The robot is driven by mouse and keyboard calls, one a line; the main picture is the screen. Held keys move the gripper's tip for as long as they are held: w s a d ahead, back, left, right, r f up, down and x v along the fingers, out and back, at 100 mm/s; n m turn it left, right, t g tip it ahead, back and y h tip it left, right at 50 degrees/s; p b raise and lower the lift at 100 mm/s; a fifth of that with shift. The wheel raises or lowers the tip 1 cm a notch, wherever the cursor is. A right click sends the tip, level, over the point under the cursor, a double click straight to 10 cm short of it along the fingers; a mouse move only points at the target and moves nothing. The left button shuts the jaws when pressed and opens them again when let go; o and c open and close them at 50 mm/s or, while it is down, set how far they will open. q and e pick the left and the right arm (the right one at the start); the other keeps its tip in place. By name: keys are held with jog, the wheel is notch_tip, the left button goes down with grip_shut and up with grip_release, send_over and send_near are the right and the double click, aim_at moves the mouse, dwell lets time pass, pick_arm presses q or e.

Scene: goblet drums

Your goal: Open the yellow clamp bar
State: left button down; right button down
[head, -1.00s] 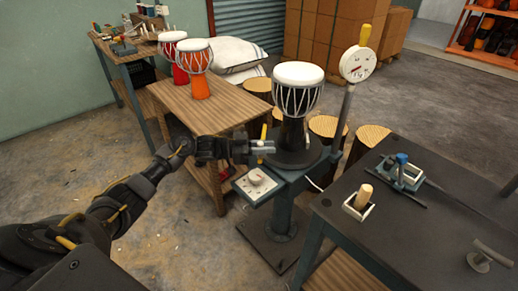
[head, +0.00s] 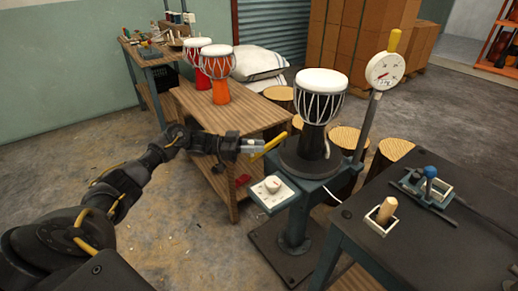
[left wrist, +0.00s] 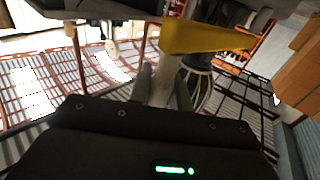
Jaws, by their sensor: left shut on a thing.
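The yellow clamp bar (head: 269,147) slants beside the drum stand (head: 308,165), its far end up and to the right. It also shows in the left wrist view (left wrist: 205,37), crossing above a pale grey post (left wrist: 163,78). My left gripper (head: 256,147) is at the bar's left side, with its fingers shut on the pale post joined to the bar. A dark drum with a white head (head: 322,82) stands upright on the stand. My right gripper is not in view.
A round gauge (head: 384,70) rises on a post right of the drum. A white panel with a knob (head: 284,193) sits below the bar. A dark bench (head: 400,235) is at the right. A wooden table (head: 250,115) with two red-orange drums stands behind.

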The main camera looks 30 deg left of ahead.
pick_arm(q)
jog(key=shift+s+f, duration=0.1)
jog(key=shift+f, duration=0.1)
jog(key=c, duration=1.3)
grip_release()
jog(key=shift+s+a+r, duration=0.1)
jog(key=shift+a, duration=0.05)
jog(key=b+v, duration=0.1)
jog(key=v, duration=0.9)
jog(key=shift+a, duration=0.25)
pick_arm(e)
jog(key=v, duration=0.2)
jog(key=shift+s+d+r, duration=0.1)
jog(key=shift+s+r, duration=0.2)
pick_arm(q)
jog(key=shift+s, duration=0.1)
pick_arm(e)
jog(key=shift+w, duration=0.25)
